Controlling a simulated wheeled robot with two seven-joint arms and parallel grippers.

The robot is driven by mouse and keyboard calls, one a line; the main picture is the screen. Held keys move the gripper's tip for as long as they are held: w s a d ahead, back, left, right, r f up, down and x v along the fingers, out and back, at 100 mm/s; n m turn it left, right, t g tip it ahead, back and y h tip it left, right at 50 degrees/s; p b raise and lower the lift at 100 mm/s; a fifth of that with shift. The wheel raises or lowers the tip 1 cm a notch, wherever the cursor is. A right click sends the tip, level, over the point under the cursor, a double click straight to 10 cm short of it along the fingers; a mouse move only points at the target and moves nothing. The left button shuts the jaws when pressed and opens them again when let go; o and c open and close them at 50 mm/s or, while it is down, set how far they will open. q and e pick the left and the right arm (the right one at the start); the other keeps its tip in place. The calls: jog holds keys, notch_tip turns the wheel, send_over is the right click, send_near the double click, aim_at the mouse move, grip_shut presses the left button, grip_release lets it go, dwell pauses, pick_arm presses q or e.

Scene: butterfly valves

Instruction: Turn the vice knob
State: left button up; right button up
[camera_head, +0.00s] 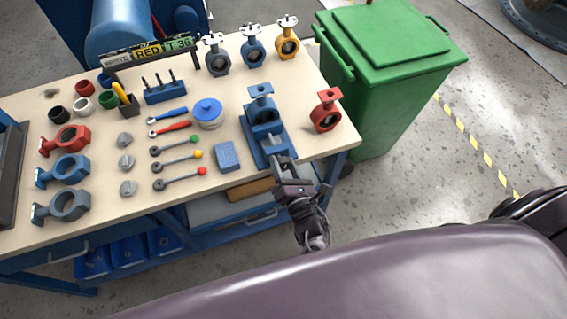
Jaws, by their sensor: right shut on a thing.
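A blue vice (254,140) stands at the front right of the workbench and holds a blue butterfly valve body (263,112) upright. The vice knob is at the vice's near end, by the bench's front edge, and is mostly hidden by my right gripper. My right gripper (284,165) reaches to that near end from the front and is shut on the knob. My left gripper is not in view.
A red valve (326,110) stands right of the vice. A blue block (227,156), levers with coloured knobs (178,179) and a blue-lidded tub (208,114) lie to its left. A green bin (390,70) stands beyond the bench's right end.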

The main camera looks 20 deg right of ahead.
jog(key=m, duration=0.4)
jog(key=shift+f+m, duration=0.1)
jog(key=shift+m, duration=0.3)
jog(key=m, duration=0.4)
jog(key=shift+f+m, duration=0.1)
jog(key=shift+m, duration=0.2)
jog(key=m, duration=0.4)
jog(key=shift+f, duration=0.1)
jog(key=m, duration=0.5)
jog(key=shift+f, duration=0.1)
jog(key=m, duration=0.4)
jog(key=shift+m+b, duration=0.3)
jog(key=m, duration=0.4)
jog(key=shift+a+f, duration=0.1)
jog(key=shift+a, duration=0.05)
jog(key=m, duration=0.4)
jog(key=shift+a+m, duration=0.1)
jog(key=shift+m, duration=2.1)
